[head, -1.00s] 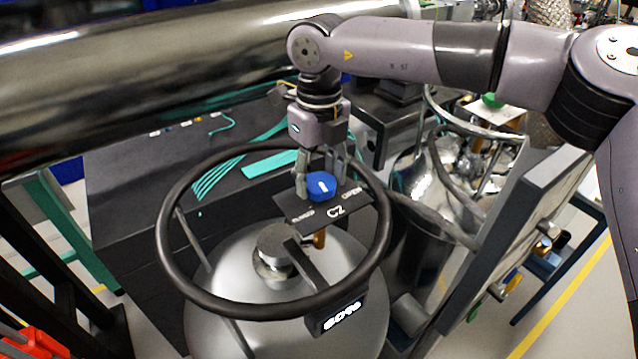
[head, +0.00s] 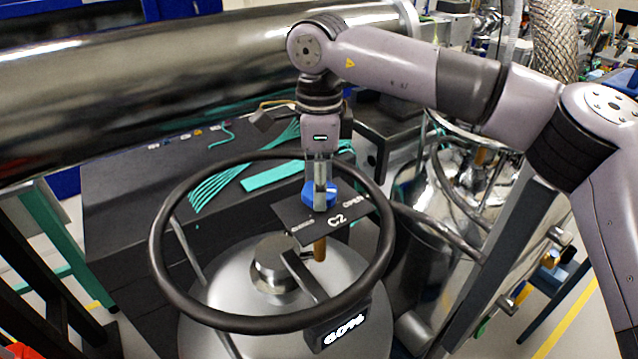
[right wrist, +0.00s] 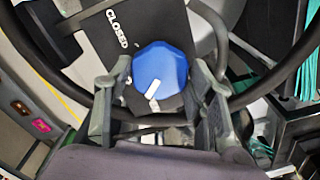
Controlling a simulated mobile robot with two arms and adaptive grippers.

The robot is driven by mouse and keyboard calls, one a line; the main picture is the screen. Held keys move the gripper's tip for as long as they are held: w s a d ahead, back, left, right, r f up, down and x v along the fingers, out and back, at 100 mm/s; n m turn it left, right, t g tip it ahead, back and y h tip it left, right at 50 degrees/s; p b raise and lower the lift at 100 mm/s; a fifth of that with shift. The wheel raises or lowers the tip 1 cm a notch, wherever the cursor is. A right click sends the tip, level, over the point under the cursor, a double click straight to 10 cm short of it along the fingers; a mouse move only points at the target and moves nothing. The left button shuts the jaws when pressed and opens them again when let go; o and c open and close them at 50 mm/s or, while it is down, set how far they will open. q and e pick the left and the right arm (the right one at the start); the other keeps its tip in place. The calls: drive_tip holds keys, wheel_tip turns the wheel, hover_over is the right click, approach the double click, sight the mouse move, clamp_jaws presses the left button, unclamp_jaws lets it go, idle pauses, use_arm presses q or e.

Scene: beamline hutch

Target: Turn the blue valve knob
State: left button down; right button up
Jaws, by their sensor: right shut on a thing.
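The blue valve knob (head: 309,194) sits on a dark plate (head: 338,205) lettered "C2" and "OPEN", above a silver dewar. In the head view my right gripper (head: 320,200) comes down onto the knob, seen edge-on, and one finger hides part of it. In the right wrist view the knob (right wrist: 165,66) lies between my right gripper's two fingers (right wrist: 157,82), which are shut on its sides. Its white mark points to the lower left there, and "CLOSED" shows on the plate. My left gripper is not in view.
A black ring handle (head: 165,265) surrounds the knob and plate. A display (head: 343,330) at its front reads 60%. A large metal pipe (head: 200,70) runs behind at upper left. Another shiny vessel (head: 470,200) stands at right. Teal cables (head: 245,165) lie on the dark bench behind.

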drive_tip(key=shift+n, duration=1.3)
drive_tip(key=o, duration=1.2)
drive_tip(key=shift+c, duration=0.2)
wheel_tip(320, 180, up, 12)
drive_tip(key=shift+f, duration=0.1)
